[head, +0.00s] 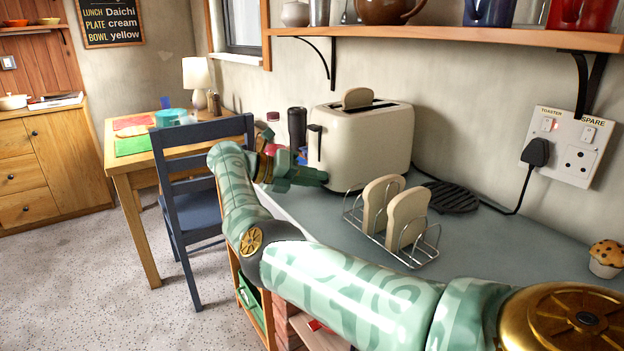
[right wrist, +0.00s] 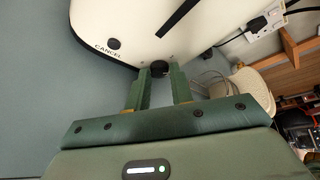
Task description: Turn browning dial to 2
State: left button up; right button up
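The cream toaster (head: 370,150) stands on the grey counter against the wall, with a bread slice (head: 357,98) in its top. In the right wrist view, the toaster (right wrist: 110,15) shows a CANCEL button (right wrist: 113,43) and a dark round dial (right wrist: 160,68). My right gripper (head: 318,178) is at the toaster's left end. In the right wrist view its fingertips (right wrist: 160,72) lie on either side of the dial, very close to it; whether they touch it is unclear. The dial's setting marks are not readable, and the head view hides the dial. My left gripper is not in view.
A wire rack (head: 420,255) with two bread slices stands in front of the toaster, near my right arm. A muffin (head: 606,258) sits at the far right. A dark tumbler (head: 297,127) stands left of the toaster. A shelf (head: 450,36) runs above.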

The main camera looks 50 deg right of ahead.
jog(key=shift+o, duration=1.4)
jog(key=b+v, duration=0.1)
jog(key=v, duration=0.1)
jog(key=b+v, duration=0.2)
jog(key=v, duration=0.1)
jog(key=f+b+v, duration=0.1)
jog(key=v, duration=0.2)
jog(key=shift+w+f, duration=0.1)
jog(key=shift+w, duration=0.1)
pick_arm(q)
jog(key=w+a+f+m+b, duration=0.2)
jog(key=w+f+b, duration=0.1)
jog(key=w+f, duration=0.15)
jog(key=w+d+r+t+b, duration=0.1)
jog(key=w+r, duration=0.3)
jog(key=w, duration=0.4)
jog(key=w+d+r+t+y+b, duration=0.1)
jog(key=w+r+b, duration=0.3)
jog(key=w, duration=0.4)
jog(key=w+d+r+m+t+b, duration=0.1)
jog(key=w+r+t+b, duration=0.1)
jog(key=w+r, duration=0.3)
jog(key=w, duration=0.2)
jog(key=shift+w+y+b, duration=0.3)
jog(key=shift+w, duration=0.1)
pick_arm(e)
jog(key=r+v, duration=0.1)
jog(key=v, duration=0.7)
